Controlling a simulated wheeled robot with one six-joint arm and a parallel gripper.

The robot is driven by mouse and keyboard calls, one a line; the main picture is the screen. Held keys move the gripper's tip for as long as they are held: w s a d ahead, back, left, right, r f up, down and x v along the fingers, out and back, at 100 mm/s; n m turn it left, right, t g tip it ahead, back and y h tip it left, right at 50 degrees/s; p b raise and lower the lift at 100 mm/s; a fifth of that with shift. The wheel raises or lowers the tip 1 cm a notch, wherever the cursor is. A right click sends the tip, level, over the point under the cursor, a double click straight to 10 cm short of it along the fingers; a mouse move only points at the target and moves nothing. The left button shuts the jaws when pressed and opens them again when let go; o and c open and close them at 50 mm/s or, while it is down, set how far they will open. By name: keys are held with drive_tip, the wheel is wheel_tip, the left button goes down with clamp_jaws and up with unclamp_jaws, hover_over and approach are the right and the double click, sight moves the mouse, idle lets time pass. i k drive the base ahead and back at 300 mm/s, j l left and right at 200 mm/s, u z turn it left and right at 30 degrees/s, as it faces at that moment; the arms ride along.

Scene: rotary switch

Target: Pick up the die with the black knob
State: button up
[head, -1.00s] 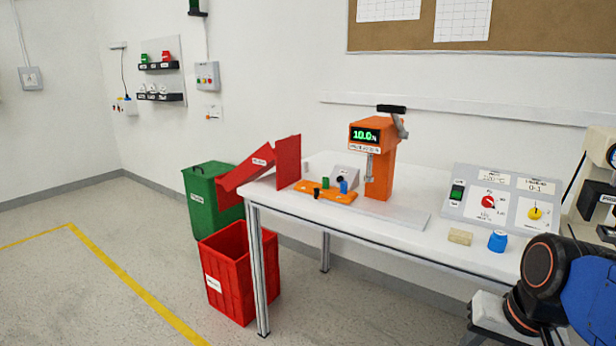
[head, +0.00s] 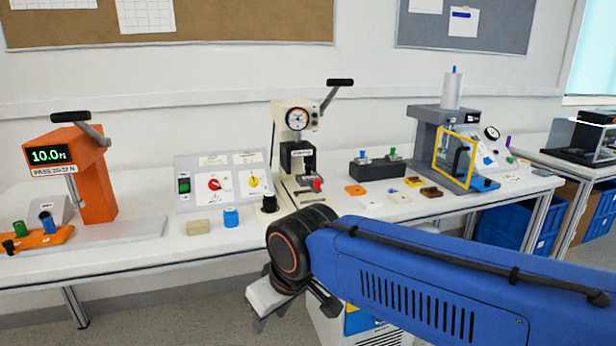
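A small piece with a black knob (head: 269,203) stands on the white table, at the front left of the cream lever press; it looks like the die, but its lower part is partly hidden. Another black knob (head: 8,246) shows on the orange plate at the far left. My gripper (head: 262,322) hangs low in front of the table, below the black-knobbed piece and apart from it. It is mostly behind my wrist, and its finger opening is unclear. I see nothing held in it.
The cream press (head: 297,150) stands behind. A black rack (head: 377,168) holds pieces with blue and green knobs. A tan block (head: 198,227) and a blue cylinder (head: 231,218) lie to the left. A grey press (head: 440,140) stands right. My blue arm covers the table's front right.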

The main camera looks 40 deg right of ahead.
sight(308, 176)
drive_tip(key=z, duration=0.95)
